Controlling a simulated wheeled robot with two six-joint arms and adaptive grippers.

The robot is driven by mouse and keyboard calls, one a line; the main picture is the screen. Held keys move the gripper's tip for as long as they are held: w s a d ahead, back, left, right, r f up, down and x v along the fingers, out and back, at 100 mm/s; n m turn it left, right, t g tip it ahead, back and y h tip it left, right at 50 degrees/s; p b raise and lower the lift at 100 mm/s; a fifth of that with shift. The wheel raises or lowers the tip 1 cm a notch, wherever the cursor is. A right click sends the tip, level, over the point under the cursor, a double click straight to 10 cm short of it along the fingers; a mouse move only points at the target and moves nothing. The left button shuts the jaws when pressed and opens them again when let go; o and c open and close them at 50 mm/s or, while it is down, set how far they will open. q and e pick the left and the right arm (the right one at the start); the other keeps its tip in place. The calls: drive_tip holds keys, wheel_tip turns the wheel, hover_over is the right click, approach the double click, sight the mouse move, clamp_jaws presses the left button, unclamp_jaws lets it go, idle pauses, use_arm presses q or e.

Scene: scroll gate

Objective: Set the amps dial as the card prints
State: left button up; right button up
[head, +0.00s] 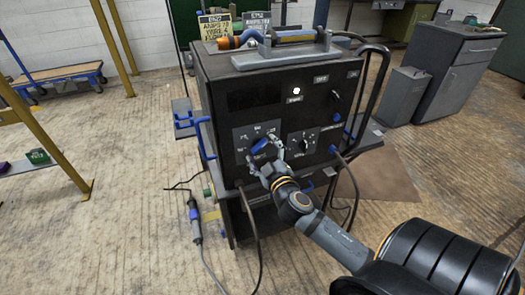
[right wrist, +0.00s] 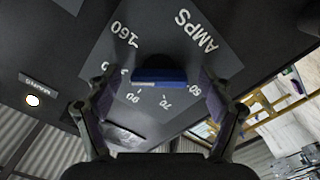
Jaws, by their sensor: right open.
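The amps dial (head: 259,146) is a blue knob on a grey plate on the front of the dark welder. In the right wrist view the dial (right wrist: 160,78) shows as a blue bar among printed numbers, with AMPS and 160 readable and a 70 near it. My right gripper (head: 265,153) is at the dial, jaws open. In the wrist view its fingers (right wrist: 158,82) stand on either side of the knob, with gaps visible. The yellow card (head: 216,27) on top seems to read AMPS 70, with smaller lines unclear. My left gripper is not in view.
A second dial (head: 304,145) is to the right of the amps dial. A dark second card (head: 257,20) and a torch (head: 238,41) are on top of the welder. Cables hang in front, and a grey cabinet (head: 455,75) stands back right.

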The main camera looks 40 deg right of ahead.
drive_tip(key=v, duration=1.2)
